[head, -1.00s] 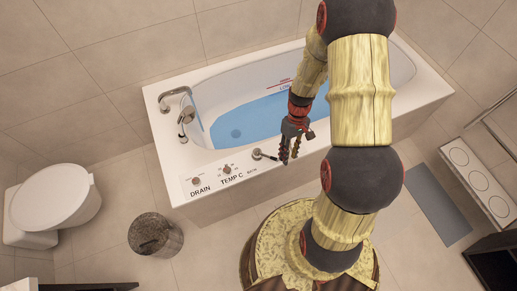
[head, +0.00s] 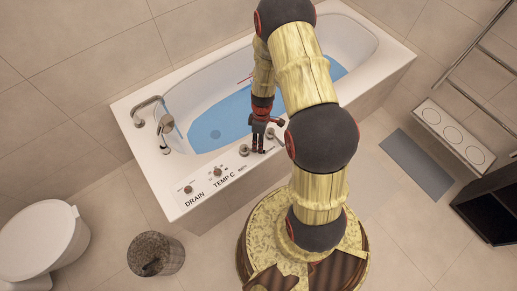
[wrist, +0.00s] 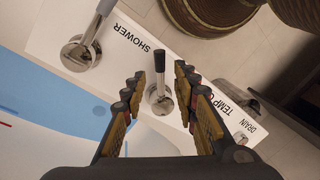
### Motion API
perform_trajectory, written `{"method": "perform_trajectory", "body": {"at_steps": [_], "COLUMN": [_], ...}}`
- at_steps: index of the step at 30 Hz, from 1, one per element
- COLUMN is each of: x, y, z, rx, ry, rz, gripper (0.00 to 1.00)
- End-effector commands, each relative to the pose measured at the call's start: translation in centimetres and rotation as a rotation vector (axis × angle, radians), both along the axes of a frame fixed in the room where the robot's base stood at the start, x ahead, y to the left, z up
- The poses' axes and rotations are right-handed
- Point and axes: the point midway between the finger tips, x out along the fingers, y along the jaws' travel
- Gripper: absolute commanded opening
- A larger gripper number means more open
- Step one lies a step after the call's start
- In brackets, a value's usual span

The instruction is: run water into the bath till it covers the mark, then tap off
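The white bath (head: 385,68) holds blue water (head: 222,118) over its floor. A red mark line (head: 245,78) shows on its far inner wall, mostly behind my arm; red and blue lines sit at the left edge of the wrist view. The spout (head: 146,103) is at the bath's left end; no stream is visible. My gripper (head: 258,147) is over the front rim, open, with fingers spread in the wrist view (wrist: 160,82). A chrome tap lever with a black grip (wrist: 159,62) appears between the fingers; contact is unclear. The SHOWER lever (wrist: 82,51) stands to its left.
The TEMP C knob (head: 217,173) and DRAIN knob (head: 188,189) are on the rim left of my gripper. A toilet (head: 40,240) and bin (head: 156,254) stand at lower left. A grey mat (head: 416,165) lies on the floor at right.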

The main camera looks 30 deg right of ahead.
Motion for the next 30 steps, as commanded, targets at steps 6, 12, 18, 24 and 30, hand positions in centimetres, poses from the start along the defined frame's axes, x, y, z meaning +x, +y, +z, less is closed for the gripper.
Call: {"method": "perform_trajectory", "body": {"at_steps": [6,12,18,24,30], "x": [-0.3,-0.4,-0.4,-0.4,-0.4], "y": [0.4,0.5,0.5,0.5,0.5], "z": [-2.6,-3.1,-3.0,-3.0,-3.0], "rx": [0.000,0.001,0.001,0.001,0.001], "ry": [0.001,0.001,0.001,0.001,0.001], "rz": [-0.002,-0.001,-0.001,-0.001,-0.001], "gripper": [0.29,0.29,0.28,0.16,0.05]}}
